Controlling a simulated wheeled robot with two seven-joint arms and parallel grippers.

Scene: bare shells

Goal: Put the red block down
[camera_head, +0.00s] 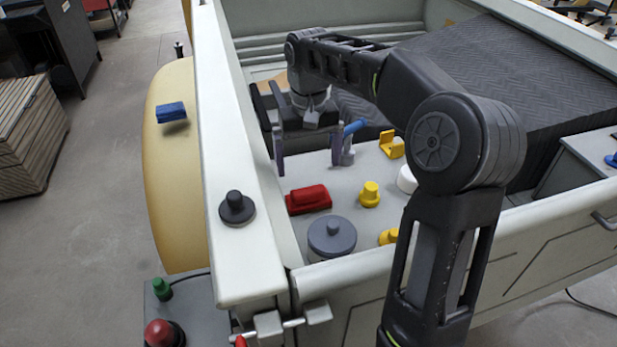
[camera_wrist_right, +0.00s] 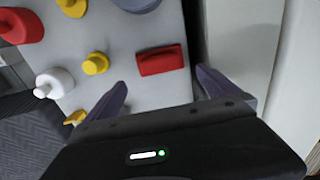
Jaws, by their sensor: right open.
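The red block (camera_head: 308,198) lies on the grey surface inside the pale truck-bed wall, close to that wall. It also shows in the right wrist view (camera_wrist_right: 161,60), just beyond the fingertips. My right gripper (camera_head: 309,158) is open, with its two fingers apart and pointing down. In the head view it is above and behind the red block. In the wrist view the fingers (camera_wrist_right: 160,80) are spread on either side of the block's near end, with nothing visible between them. My left gripper is not in view.
A grey lidded pot (camera_head: 332,238) stands in front of the block and a yellow knob-shaped piece (camera_head: 370,194) to its right. A yellow chair-shaped piece (camera_head: 391,146) and a blue-handled item (camera_head: 353,127) are farther back. The pale wall (camera_head: 232,150) runs along the left, with a black knob (camera_head: 237,207) on top.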

